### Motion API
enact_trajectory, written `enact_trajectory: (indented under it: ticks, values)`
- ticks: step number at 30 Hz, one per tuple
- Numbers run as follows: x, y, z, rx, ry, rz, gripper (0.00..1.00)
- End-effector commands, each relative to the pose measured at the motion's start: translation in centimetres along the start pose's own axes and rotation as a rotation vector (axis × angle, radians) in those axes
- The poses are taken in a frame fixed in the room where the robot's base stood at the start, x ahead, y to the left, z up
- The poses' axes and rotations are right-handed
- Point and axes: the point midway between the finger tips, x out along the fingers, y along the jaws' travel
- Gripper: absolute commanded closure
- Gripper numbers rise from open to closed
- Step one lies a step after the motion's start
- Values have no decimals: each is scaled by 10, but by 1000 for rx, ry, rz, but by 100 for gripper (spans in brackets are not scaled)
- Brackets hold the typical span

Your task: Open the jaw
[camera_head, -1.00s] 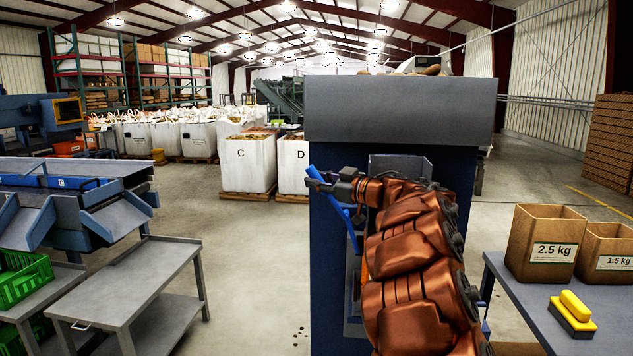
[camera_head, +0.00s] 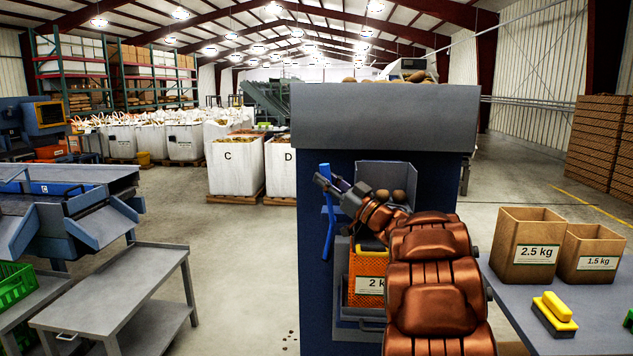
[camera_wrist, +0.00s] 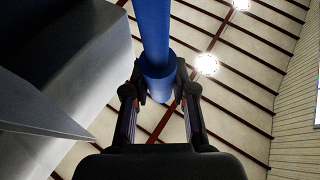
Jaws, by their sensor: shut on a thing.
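A blue lever (camera_head: 326,235) stands nearly upright at the left front of the blue machine (camera_head: 330,330). In the wrist view my gripper (camera_wrist: 160,93) is shut on the blue lever's bar (camera_wrist: 154,35). In the head view my gripper (camera_head: 324,183) is at the lever's upper part. A grey metal chute (camera_head: 385,172) on the machine's front holds a few potatoes (camera_head: 390,195). An orange mesh bag (camera_head: 368,265) labelled 2 kg hangs below it, partly hidden by my arm. I cannot tell the jaw itself apart from the chute.
A table (camera_head: 600,325) at right holds cardboard boxes marked 2.5 kg (camera_head: 527,250) and 1.5 kg (camera_head: 590,255), and a yellow-black brush (camera_head: 555,315). A grey cart (camera_head: 115,285) stands at left. Grey panels are close beside the gripper in the wrist view.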

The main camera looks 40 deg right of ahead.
Motion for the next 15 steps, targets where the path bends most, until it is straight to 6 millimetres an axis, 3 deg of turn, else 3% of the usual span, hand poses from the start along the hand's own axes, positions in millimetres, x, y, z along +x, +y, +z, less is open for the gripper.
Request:
enact_trajectory:
  ticks: [15]
  values:
    - [-6,5,-3,26,45,19,100]
